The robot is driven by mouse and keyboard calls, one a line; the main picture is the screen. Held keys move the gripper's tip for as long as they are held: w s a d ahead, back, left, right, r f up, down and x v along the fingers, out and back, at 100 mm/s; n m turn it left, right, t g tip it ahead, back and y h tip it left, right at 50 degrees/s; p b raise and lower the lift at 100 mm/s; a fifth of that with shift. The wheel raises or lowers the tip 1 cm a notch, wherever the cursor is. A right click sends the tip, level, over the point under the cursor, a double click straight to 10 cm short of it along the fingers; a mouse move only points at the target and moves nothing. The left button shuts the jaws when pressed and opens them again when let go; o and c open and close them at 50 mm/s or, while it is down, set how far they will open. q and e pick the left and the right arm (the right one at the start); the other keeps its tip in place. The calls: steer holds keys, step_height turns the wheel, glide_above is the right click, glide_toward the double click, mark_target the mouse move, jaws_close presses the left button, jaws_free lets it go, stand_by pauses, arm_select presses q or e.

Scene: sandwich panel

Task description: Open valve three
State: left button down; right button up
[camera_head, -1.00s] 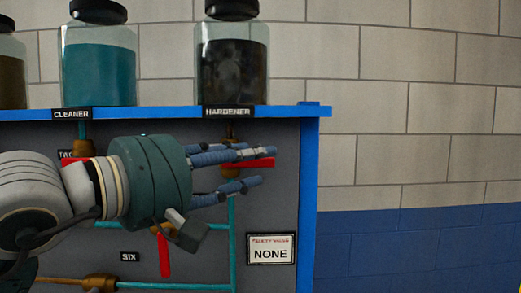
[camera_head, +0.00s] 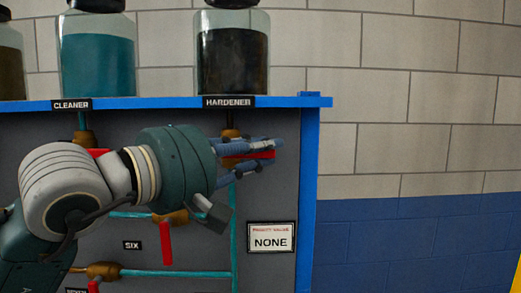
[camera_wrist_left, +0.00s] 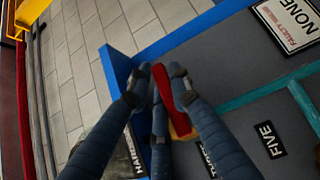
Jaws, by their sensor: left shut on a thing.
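The red valve handle (camera_head: 258,154) below the HARDENER jar lies level, pointing right, on its brass valve body (camera_head: 230,122). My left gripper (camera_head: 273,153) reaches in from the left and is shut on this handle, one finger above it and one below. In the left wrist view, the red handle (camera_wrist_left: 168,100) runs between the fingers of my gripper (camera_wrist_left: 160,78). A partly hidden label (camera_wrist_left: 207,160) beside it seems to start with T; I cannot read it all. My right gripper is in neither view.
A blue shelf (camera_head: 150,103) with several jars, including HARDENER (camera_head: 232,60) and CLEANER (camera_head: 97,60), runs above the panel. Another red handle (camera_head: 166,243) hangs down near the SIX label (camera_head: 132,245). A NONE sign (camera_head: 271,238) is at lower right.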

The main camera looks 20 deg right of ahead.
arm_select(q)
steer(key=shift+f, duration=0.1)
steer(key=shift+f+m+g+y, duration=0.3)
steer(key=shift+m+y, duration=0.5)
steer(key=shift+y, duration=0.1)
steer(key=shift+w+a+f+m+g+y+p, duration=0.1)
steer(key=shift+a+f+m+g+y+p, duration=0.15)
steer(key=shift+f+m+y+p, duration=0.45)
steer(key=shift+w+a+f+m+t+y+p, duration=0.2)
steer(key=shift+a+f+m+y+p, duration=0.4)
steer(key=shift+m+y+p, duration=0.8)
steer(key=shift+w+a+f+m+t+y+p, duration=0.15)
steer(key=shift+a+f+m+y+p, duration=0.65)
steer(key=shift+y, duration=1.2)
steer(key=shift+w+a+f+m+t+y+p, duration=0.1)
steer(key=shift+w+a+f+m+y+p, duration=0.15)
steer(key=shift+a+m+y+p, duration=0.9)
steer(key=shift+d+n+y, duration=0.25)
steer(key=shift+d+y, duration=0.3)
steer(key=c, duration=1.5)
jaws_free()
steer(key=shift+c, duration=0.2)
